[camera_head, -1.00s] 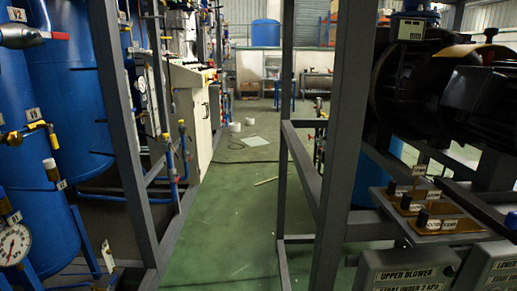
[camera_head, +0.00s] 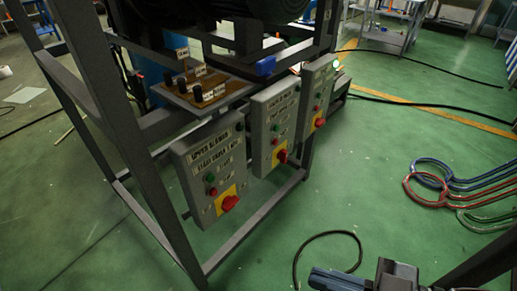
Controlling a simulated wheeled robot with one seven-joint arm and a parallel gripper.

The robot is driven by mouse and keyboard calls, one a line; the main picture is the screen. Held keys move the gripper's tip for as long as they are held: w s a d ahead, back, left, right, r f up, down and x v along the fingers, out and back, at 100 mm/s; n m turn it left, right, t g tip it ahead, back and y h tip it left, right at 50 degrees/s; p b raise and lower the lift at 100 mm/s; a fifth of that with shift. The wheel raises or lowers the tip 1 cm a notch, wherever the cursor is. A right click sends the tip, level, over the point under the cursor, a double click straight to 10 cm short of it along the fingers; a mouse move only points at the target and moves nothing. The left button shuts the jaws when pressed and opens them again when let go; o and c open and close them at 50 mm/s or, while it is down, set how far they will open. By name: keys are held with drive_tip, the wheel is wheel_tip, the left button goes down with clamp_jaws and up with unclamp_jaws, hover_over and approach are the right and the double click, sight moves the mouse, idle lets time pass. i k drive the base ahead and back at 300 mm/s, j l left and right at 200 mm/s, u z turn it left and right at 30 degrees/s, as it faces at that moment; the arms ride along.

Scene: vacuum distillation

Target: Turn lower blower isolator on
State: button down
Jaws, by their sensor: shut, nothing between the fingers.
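Three grey control boxes hang in a row on a dark metal frame. The nearest is the upper blower box (camera_head: 205,165), with a red rotary isolator (camera_head: 230,203) on a yellow plate. The middle one is the lower blower box (camera_head: 275,122), going by its order and the earlier label. Its red isolator knob (camera_head: 282,156) sits on a yellow plate at the lower right; its exact setting is too small to read. My gripper (camera_head: 335,280) shows partly at the bottom edge, shut and empty, well apart from the boxes and nearer to me.
A third box (camera_head: 318,95) with a red knob stands behind. A tray with small labelled valves (camera_head: 205,88) sits above the boxes. A black hose (camera_head: 330,236) lies on the green floor, with red and blue looped hoses (camera_head: 440,185) at right. Floor before the boxes is mostly clear.

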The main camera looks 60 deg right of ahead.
sight(282, 154)
drive_tip(key=z, duration=0.4)
drive_tip(key=l+z, duration=0.15)
drive_tip(key=z, duration=0.25)
drive_tip(key=k+l+z, duration=0.1)
drive_tip(key=z, duration=0.65)
